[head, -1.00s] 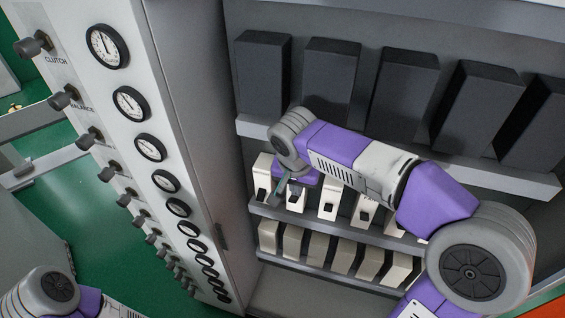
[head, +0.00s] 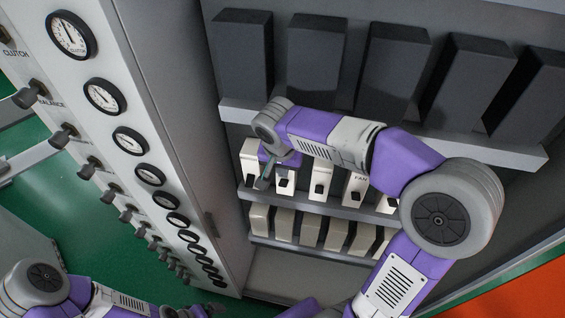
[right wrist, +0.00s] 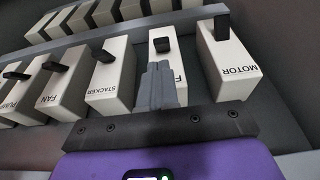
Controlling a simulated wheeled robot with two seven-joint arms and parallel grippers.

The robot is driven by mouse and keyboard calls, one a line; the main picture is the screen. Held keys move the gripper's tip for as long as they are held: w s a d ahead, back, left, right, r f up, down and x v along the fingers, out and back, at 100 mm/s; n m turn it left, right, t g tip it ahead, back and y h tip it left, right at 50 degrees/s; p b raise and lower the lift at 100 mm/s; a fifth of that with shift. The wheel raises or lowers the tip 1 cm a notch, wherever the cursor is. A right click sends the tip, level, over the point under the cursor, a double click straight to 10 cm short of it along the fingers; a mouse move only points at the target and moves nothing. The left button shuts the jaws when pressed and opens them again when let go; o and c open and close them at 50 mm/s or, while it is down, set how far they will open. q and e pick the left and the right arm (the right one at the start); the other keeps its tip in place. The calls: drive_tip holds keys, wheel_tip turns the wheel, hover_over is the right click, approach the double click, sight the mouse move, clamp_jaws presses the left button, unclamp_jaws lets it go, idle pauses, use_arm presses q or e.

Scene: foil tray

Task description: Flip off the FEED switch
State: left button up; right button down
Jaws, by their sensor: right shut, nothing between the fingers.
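The FEED switch is a white box with a black lever; in the right wrist view its lever (right wrist: 161,44) shows just beyond my fingertips, shorter and blockier than its neighbours' levers. Its label is mostly hidden behind the fingers, with only an F showing. In the head view the FEED switch (head: 286,181) is second from the left in the white row. My right gripper (head: 262,183) is shut and empty in front of it; its fingers also show in the right wrist view (right wrist: 158,74). I cannot tell whether they touch the lever.
The MOTOR switch (right wrist: 228,62) and STACKER switch (right wrist: 110,78) flank FEED closely. The FAN switch (right wrist: 66,88) is further along. Dark blocks (head: 315,60) stand above the row and beige ones (head: 310,229) below. A gauge panel (head: 155,135) with knobs stands at left.

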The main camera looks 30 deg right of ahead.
sight(285, 182)
drive_tip(key=x, duration=0.5)
idle(0.3)
